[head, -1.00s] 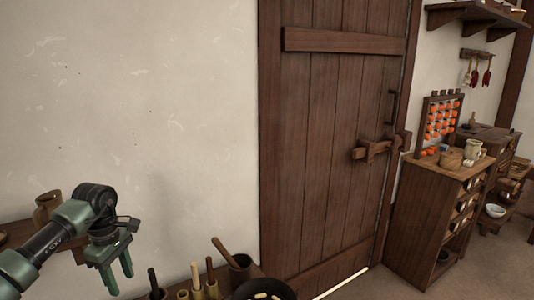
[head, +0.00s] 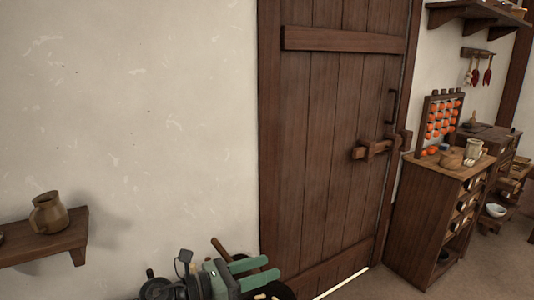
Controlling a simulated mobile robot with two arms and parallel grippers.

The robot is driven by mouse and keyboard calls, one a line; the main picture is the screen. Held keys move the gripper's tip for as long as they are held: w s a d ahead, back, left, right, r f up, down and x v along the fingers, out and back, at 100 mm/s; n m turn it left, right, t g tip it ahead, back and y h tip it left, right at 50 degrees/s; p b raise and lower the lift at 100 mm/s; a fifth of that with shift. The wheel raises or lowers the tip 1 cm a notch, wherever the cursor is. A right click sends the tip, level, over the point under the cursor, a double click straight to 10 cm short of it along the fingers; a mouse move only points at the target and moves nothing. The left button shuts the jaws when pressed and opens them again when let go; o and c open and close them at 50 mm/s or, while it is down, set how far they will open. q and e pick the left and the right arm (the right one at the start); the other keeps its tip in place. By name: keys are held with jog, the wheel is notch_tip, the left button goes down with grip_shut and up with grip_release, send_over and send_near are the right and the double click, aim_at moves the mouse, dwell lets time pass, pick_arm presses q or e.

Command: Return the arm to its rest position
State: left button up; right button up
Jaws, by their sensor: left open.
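My left gripper (head: 268,268) is at the bottom of the head view, left of the wooden door (head: 332,160). Its two green fingers point right and stand apart, with nothing seen held between them. The gripper and wrist cover part of a dark round pan or bowl (head: 281,290) and the tools around it. The rest of my left arm is mostly below the picture's edge. My right gripper is not in view.
A wall shelf (head: 70,238) at the left bears a brown jug (head: 48,213). A wooden cabinet (head: 420,205) with an abacus-like frame (head: 440,122) and pots on top stands right of the door. Open floor (head: 400,289) lies at the lower right.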

pick_arm(q)
jog(key=a+r+n+t+y, duration=0.25)
jog(key=n+t, duration=0.25)
jog(key=n, duration=0.5)
jog(key=a+r+n+t+y, duration=0.1)
jog(key=a+n+t+y, duration=0.25)
jog(key=n+t, duration=0.4)
jog(key=s+a+f+n+g+y, duration=0.6)
jog(key=a+f+n+y, duration=0.45)
jog(key=n, duration=0.65)
jog(key=s+a+f+n+g, duration=0.1)
jog(key=s+f+n+g, duration=0.3)
jog(key=s, duration=0.5)
jog(key=s+a+f+n+g+h, duration=0.1)
jog(key=s+f+n+g, duration=0.2)
jog(key=s+f, duration=0.4)
jog(key=s+a+f+n+g, duration=0.1)
jog(key=s+f+n+g, duration=0.25)
jog(key=s, duration=0.65)
jog(key=s+f+g+b, duration=0.1)
jog(key=s+f+b, duration=0.1)
jog(key=f, duration=1.4)
jog(key=s+f+g+b, duration=0.1)
jog(key=s+f+b, duration=0.1)
jog(key=f, duration=1.4)
jog(key=s+a+f+b, duration=0.2)
jog(key=s+f, duration=1.4)
jog(key=f, duration=0.1)
jog(key=shift+a+g, duration=0.4)
